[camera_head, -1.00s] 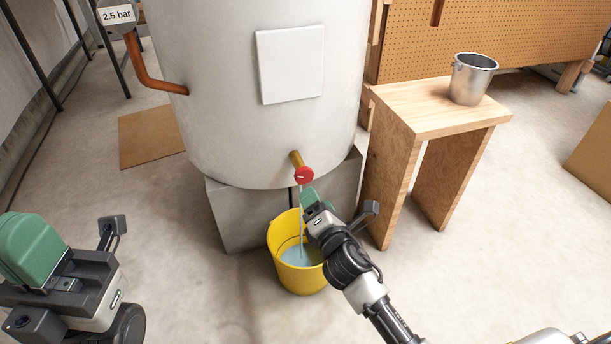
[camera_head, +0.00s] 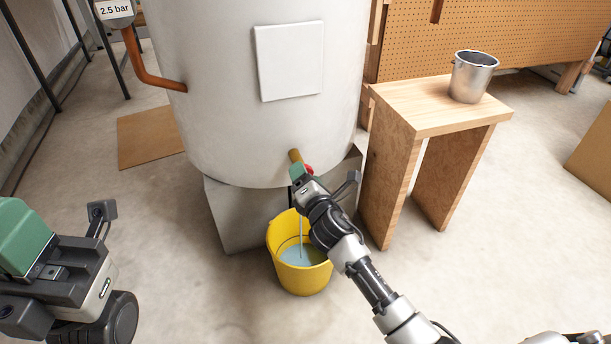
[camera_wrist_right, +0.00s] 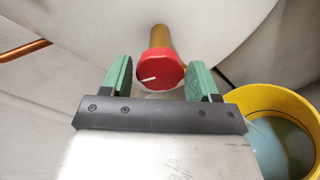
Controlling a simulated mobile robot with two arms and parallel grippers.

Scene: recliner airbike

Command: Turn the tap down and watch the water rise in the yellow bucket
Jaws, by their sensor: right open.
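The tap is a brass pipe (camera_head: 295,156) with a red round knob (camera_wrist_right: 160,72) on the white tank (camera_head: 220,100). A white mark shows on the knob's face. My right gripper (camera_head: 300,172) is at the tap and hides most of the knob in the head view. In the right wrist view its green fingers (camera_wrist_right: 160,80) are open, one on each side of the knob, with gaps. The yellow bucket (camera_head: 307,284) stands on the floor below, with water (camera_head: 298,256) in it and a thin stream falling in.
A wooden stand (camera_head: 400,110) right of the tank holds a metal bucket (camera_head: 473,78). A grey block (camera_head: 230,215) sits under the tank. A copper pipe (camera_head: 143,68) runs into the tank's left side. The floor in front is clear.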

